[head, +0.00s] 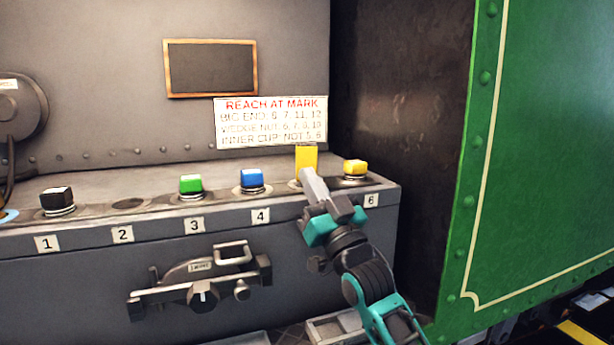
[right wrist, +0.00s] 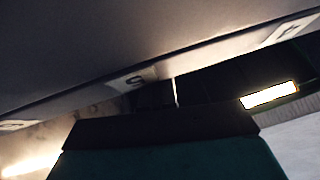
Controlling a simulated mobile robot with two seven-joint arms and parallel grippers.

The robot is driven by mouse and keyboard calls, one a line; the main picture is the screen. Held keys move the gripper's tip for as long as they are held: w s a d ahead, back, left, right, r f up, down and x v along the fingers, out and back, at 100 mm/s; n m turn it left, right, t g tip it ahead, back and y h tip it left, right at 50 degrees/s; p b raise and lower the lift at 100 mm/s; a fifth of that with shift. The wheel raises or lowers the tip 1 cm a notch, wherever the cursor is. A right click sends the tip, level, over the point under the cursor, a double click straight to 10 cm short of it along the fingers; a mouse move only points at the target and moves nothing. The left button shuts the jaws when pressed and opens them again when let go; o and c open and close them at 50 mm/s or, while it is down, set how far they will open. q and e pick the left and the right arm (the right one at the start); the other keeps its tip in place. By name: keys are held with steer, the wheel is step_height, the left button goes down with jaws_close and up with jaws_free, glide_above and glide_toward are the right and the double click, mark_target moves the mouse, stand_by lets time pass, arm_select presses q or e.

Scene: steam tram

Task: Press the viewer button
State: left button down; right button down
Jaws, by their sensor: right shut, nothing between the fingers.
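Buttons stand along a grey ledge above number plates: a black one (head: 57,199) at 1, a green one (head: 190,184) at 3, a blue one (head: 251,179) at 4 and a yellow one (head: 355,168) at 6. No label shows which is the viewer button. A taller upright yellow piece (head: 306,157) stands at the unseen fifth position. My right gripper (head: 308,175) is shut and empty, its tips just in front of this piece and partly hiding its base. I cannot tell whether they touch. The right wrist view shows the ledge's underside (right wrist: 90,45), not the tips. My left gripper is out of view.
Position 2 has a dark round recess (head: 129,204). A latch-like handle assembly (head: 203,284) sticks out below the ledge. A sign headed "REACH AT MARK" (head: 271,121) and a framed dark board (head: 211,68) are behind. A green riveted panel (head: 545,130) stands at right.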

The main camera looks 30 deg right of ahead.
steer(key=shift+w+f+h, duration=0.1)
steer(key=shift+f+h, duration=0.2)
steer(key=shift+f, duration=0.15)
steer(key=shift+a+f, duration=0.1)
steer(key=shift+s+a+f, duration=0.25)
steer(key=shift+s, duration=0.3)
steer(key=s+a, duration=0.1)
steer(key=s+a+p, duration=0.1)
steer(key=s, duration=0.2)
steer(key=shift+s+a+r+p, duration=0.1)
steer(key=shift+a+r+p, duration=0.2)
steer(key=shift+a+p, duration=0.1)
stand_by(0.3)
